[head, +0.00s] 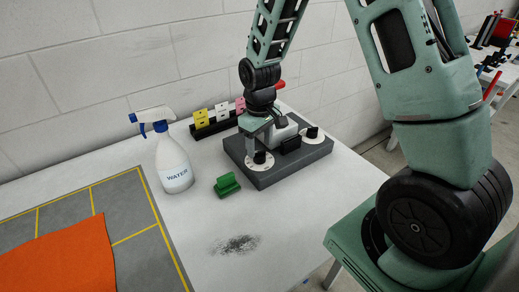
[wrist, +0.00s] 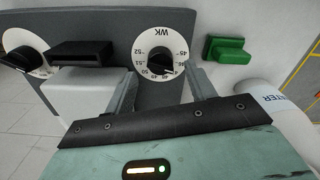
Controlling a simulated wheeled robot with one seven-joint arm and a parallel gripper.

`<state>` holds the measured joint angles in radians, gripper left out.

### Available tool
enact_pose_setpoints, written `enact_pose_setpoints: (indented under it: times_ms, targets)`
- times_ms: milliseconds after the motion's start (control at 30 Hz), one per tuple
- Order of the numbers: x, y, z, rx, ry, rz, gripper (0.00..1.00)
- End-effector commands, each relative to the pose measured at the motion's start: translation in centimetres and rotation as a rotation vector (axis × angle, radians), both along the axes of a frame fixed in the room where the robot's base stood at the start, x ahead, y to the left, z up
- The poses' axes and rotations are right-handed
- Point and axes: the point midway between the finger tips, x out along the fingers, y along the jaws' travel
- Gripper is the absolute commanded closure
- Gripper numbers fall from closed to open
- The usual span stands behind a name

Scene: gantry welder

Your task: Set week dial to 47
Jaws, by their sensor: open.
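The week dial (wrist: 161,33) is a white disc marked WK on the grey box, with numbers from about 45 to 52 along its rim; the smaller ones are hard to read. Its black knob (wrist: 158,61) stands at its centre. In the head view the same dial (head: 249,165) is on the box's left side. My gripper (wrist: 160,74) is open, its two fingers apart on either side of the knob's near edge. In the head view my gripper (head: 259,140) hangs just above this dial. Contact with the knob cannot be told. The dial's near rim is partly hidden.
The grey box (head: 285,173) also carries a second dial (head: 313,136), a black block (head: 290,145) and a pale housing. A green block (head: 227,184) and a water spray bottle (head: 172,165) stand to its left. Coloured cards (head: 201,118) are behind.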

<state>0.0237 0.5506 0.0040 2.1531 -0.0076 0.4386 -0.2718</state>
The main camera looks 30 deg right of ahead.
Motion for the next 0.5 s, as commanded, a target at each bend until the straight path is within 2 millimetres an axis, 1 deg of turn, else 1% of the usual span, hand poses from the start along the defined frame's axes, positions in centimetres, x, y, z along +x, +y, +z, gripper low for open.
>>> enact_pose_setpoints:
  times_ms: [33, 100, 200, 300, 500]
  targets:
    - [-0.1, 0.0, -0.8, 0.000, 0.004, 0.000, 0.45]
    - [0.0, 0.0, -1.7, 0.000, 0.003, 0.000, 0.45]
    - [0.0, 0.0, -2.6, 0.000, 0.001, 0.000, 0.45]
    - [0.0, 0.0, -3.1, 0.000, 0.001, 0.000, 0.45]
    - [0.0, 0.0, -3.2, 0.000, -0.002, 0.000, 0.45]
